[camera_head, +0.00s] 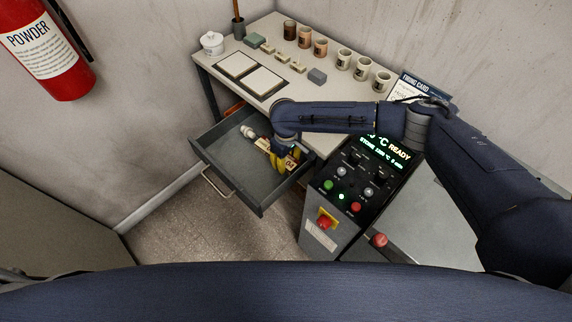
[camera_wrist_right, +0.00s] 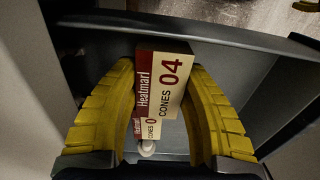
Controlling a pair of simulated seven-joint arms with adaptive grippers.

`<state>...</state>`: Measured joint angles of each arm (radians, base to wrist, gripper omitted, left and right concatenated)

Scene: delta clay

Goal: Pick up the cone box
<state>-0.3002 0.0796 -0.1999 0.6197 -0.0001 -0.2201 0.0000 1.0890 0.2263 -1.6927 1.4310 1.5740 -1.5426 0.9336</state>
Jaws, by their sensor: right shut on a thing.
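A second, similar cone box (camera_wrist_right: 151,127) lies behind the held one. I cannot tell whether the held box touches the drawer floor. My left gripper is not in view.
A white-ended object (camera_head: 248,131) lies in the drawer beside the boxes. A control panel (camera_head: 352,182) stands right of the drawer. The drawer's left part is empty.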

